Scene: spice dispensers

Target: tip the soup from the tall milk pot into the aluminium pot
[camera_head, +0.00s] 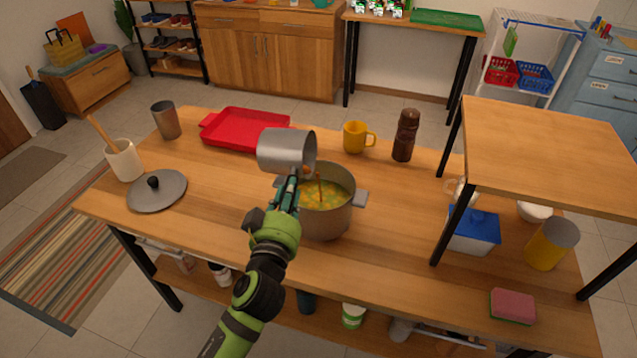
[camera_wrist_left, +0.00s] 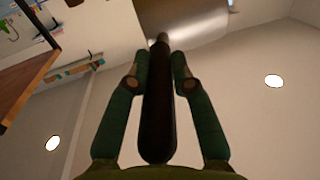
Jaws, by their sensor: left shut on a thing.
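The tall milk pot (camera_head: 284,150), a grey metal pot, is held tilted on its side above the aluminium pot, its mouth toward the right. The aluminium pot (camera_head: 328,222) stands on the table with yellow-green soup (camera_head: 322,194) in it; an orange-brown streak shows at the milk pot's mouth, over the soup. My left gripper (camera_head: 287,190) is shut on the milk pot's dark handle, seen between the fingers in the left wrist view (camera_wrist_left: 158,100). The milk pot's inside is mostly hidden. My right gripper is not in view.
A pot lid (camera_head: 157,193) lies at the left, near a utensil crock (camera_head: 124,161) and a metal cup (camera_head: 166,120). A red tray (camera_head: 245,130), yellow mug (camera_head: 355,137) and brown pepper mill (camera_head: 405,135) stand behind. A raised wooden shelf (camera_head: 550,150) covers the right side.

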